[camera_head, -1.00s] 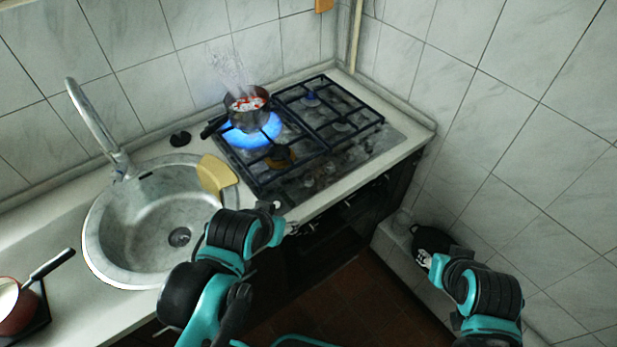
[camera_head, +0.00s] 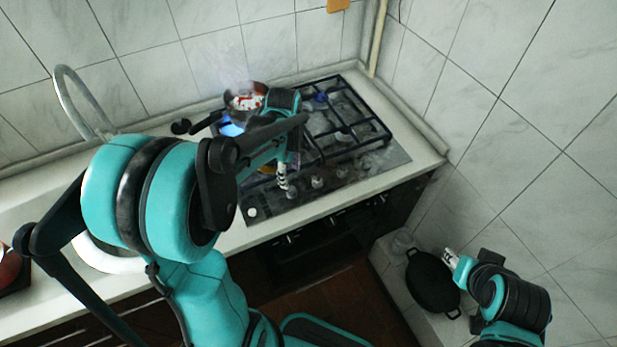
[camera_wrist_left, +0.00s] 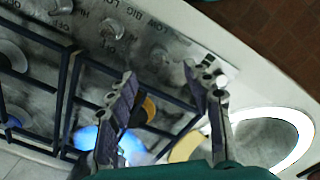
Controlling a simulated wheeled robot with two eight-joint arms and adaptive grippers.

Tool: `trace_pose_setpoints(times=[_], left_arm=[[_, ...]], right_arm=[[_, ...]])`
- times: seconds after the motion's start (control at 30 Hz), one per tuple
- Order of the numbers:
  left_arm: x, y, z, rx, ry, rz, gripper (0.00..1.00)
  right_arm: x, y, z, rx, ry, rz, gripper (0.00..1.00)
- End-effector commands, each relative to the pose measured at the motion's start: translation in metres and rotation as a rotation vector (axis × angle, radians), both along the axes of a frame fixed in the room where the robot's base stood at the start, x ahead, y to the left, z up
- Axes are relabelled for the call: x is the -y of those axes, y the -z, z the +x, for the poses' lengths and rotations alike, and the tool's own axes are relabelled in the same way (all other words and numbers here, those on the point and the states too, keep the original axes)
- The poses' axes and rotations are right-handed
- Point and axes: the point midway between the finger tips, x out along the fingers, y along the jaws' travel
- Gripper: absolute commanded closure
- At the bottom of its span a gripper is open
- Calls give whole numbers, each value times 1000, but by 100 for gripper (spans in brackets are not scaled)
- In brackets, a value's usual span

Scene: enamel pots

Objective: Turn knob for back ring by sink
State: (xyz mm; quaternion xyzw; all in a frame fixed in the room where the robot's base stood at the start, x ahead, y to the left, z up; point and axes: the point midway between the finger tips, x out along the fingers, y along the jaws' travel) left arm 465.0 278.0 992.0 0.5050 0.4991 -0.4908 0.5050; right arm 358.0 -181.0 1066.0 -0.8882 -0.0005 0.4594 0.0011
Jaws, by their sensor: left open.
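The gas hob (camera_head: 375,160) has a row of knobs along its front edge. A pale knob (camera_head: 252,211) is nearest the sink, with further knobs (camera_head: 317,182) to its right. My left gripper (camera_head: 283,178) is over the sink-side front of the hob. Blue flame (camera_head: 231,129) burns at the back ring by the sink, under a steaming pot (camera_head: 245,97). My right gripper (camera_head: 450,258) is away at lower right; its jaw state is unclear.
Black grates (camera_head: 350,110) cover the rings. The sink (camera_head: 100,256) is mostly hidden by my left arm; its rim shows in the wrist view (camera_wrist_left: 300,125). A yellow board (camera_wrist_left: 185,148) lies by it. A black pan (camera_head: 432,280) stands low at right. The front counter strip is clear.

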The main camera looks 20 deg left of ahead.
Motion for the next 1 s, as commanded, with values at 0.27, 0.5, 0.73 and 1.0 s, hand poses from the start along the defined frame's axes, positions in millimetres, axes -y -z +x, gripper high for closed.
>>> trace_pose_setpoints(times=[0.27,0.5,0.73,1.0], left_arm=[[-6,27,3,-26,-74,-7,49],[-5,67,3,-25,-72,-7,49],[-5,84,3,-24,-71,-7,49],[-5,85,3,-24,-71,-7,52]], right_arm=[[0,7,0,0,0,0,60],[0,22,0,0,0,0,60],[0,27,0,0,0,0,60],[0,26,0,0,0,0,60]])
